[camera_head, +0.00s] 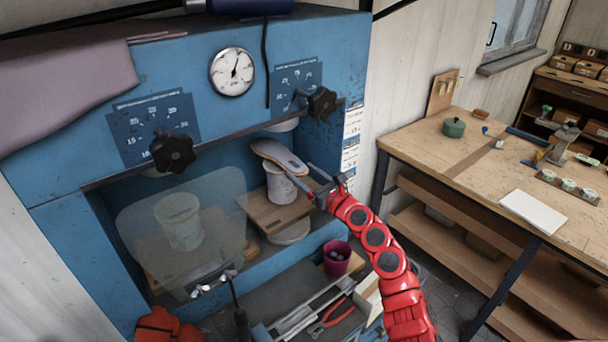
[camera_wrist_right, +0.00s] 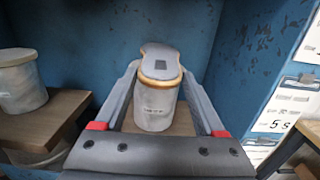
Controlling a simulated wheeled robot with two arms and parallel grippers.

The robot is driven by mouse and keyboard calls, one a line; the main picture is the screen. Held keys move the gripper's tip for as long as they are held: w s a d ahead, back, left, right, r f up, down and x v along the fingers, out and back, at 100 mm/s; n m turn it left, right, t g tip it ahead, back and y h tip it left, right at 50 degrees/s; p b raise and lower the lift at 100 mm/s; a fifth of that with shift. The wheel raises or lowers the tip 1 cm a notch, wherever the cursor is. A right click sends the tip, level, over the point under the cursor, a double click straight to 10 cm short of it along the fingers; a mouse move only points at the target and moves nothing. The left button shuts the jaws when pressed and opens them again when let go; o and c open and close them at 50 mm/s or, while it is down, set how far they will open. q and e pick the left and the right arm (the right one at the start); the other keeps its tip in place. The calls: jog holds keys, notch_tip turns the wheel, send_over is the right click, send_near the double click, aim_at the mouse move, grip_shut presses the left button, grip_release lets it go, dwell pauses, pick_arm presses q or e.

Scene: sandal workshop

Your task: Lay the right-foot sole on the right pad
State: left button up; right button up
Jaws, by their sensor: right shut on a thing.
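The right-foot sole (camera_head: 279,155), grey on top with a tan edge, lies roughly level over the right pad (camera_head: 281,186), a white cylinder in the press bay. My right gripper (camera_head: 312,182) is shut on the sole's near end. In the right wrist view the sole (camera_wrist_right: 160,57) is between the fingertips, above the pad's white body (camera_wrist_right: 156,108). I cannot tell whether the sole rests fully on the pad, whose top it hides.
The blue press (camera_head: 300,55) surrounds the bay, with a black knob (camera_head: 321,101) above right. A clear shield (camera_head: 190,225) covers the left pad (camera_head: 178,220). A purple cup (camera_head: 337,258) and red pliers (camera_head: 330,314) are below. A workbench (camera_head: 475,145) stands at right.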

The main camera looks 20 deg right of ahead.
jog(key=shift+f, duration=0.4)
jog(key=o, duration=1.2)
jog(key=shift+o, duration=0.2)
